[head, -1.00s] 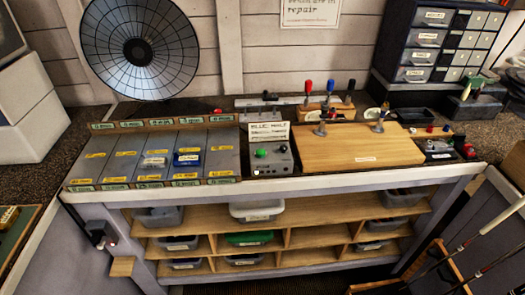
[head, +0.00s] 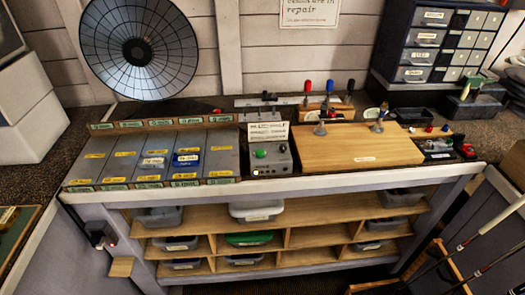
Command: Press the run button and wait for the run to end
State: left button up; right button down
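A small grey control box (head: 271,172) stands on the bench, left of the wooden board. It has a large green button (head: 260,153) and a smaller dark knob beside it on its top. A white card with writing (head: 267,133) stands behind the box. I cannot tell from the picture whether the button is pressed or a run is on. Neither of my grippers is in view.
Grey labelled lanes (head: 118,157) fill the bench's left part, with a blue item (head: 187,159) on one. A wooden board (head: 355,146) with metal clamps lies right. Screwdrivers stand behind it. A dark drawer cabinet (head: 440,42) is at the back right. Shelves with bins are below.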

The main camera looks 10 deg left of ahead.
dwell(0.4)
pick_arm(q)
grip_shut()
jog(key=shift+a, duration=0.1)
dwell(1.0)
